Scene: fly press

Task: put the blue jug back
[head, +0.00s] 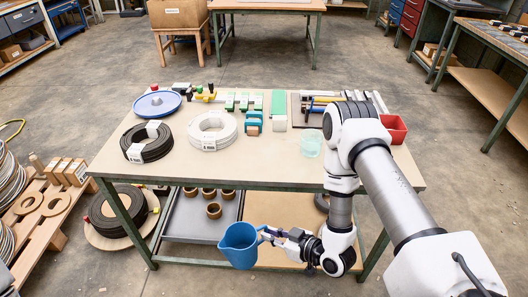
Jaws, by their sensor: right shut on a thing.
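The blue jug (239,246) is in front of the table's front edge, at about the height of the lower shelf as it shows in the head view. My right gripper (266,235) is shut on the blue jug at its right side, where the handle is. The fingertips are small and partly hidden there. The jug looks close to upright with its open top facing up. My left gripper is not in view.
The table (260,172) carries a black cable coil (147,143), a white coil (213,131), a blue round tray (157,105), a clear cup (311,144) and a red bin (395,128). The lower shelf holds a grey tray (190,222) with several brown rings. The front middle of the tabletop is clear.

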